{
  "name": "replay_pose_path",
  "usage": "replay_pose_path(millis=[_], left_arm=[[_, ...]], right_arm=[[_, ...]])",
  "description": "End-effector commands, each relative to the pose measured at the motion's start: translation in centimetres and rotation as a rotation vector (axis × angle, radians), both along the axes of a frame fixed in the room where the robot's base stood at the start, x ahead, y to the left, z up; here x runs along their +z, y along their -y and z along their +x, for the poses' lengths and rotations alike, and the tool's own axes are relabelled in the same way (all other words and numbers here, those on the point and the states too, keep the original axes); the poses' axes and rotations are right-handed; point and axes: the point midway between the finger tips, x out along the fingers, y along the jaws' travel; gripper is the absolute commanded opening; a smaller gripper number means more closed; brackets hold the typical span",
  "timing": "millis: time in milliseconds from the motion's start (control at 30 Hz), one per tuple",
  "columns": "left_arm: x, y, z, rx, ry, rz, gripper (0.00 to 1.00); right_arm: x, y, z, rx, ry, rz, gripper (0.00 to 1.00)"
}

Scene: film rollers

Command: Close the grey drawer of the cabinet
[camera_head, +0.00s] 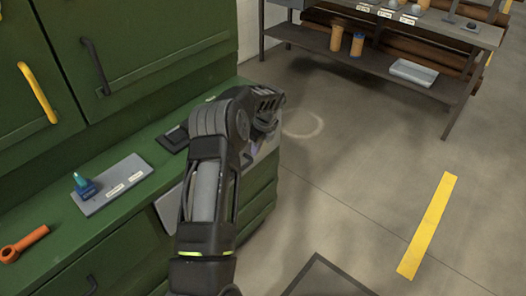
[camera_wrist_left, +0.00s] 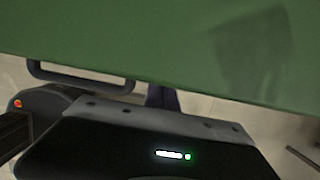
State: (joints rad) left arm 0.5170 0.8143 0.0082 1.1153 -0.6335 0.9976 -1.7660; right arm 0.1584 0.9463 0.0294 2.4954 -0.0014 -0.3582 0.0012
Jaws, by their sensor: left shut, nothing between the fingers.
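The green cabinet (camera_head: 110,225) fills the left of the head view. A grey drawer (camera_head: 168,208) shows as grey strips on both sides of my left forearm, below the counter edge. My arm hides its middle, so how far it stands out cannot be told. In the left wrist view a green panel (camera_wrist_left: 160,40) fills the top, close to the dark gripper body. A dark loop handle (camera_wrist_left: 80,80) shows at the left. Contact with the drawer cannot be made out. My right gripper is not in view.
On the counter are a grey tray (camera_head: 120,187) with a small blue-green bottle (camera_head: 84,185), and an orange tool (camera_head: 24,243). A metal shelf table (camera_head: 380,62) stands at the back. The floor (camera_head: 350,190) to the right is clear, with a yellow stripe (camera_head: 427,225).

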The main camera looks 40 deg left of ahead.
Motion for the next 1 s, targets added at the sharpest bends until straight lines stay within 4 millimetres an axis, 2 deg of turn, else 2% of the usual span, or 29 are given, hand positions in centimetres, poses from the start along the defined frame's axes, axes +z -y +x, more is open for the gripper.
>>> replay_pose_path(millis=[667, 833, 1000], left_arm=[[0.2, -0.9, 0.0, 0.002, 0.002, 0.011, 0.00], [0.2, 0.4, 0.4, 0.001, 0.002, 0.007, 0.00], [0.1, 3.4, 1.1, -0.003, -0.001, -0.002, 0.00]], right_arm=[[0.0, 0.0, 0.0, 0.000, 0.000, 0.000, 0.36], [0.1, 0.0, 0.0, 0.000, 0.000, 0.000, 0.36], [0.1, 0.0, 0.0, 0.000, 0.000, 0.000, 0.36]])
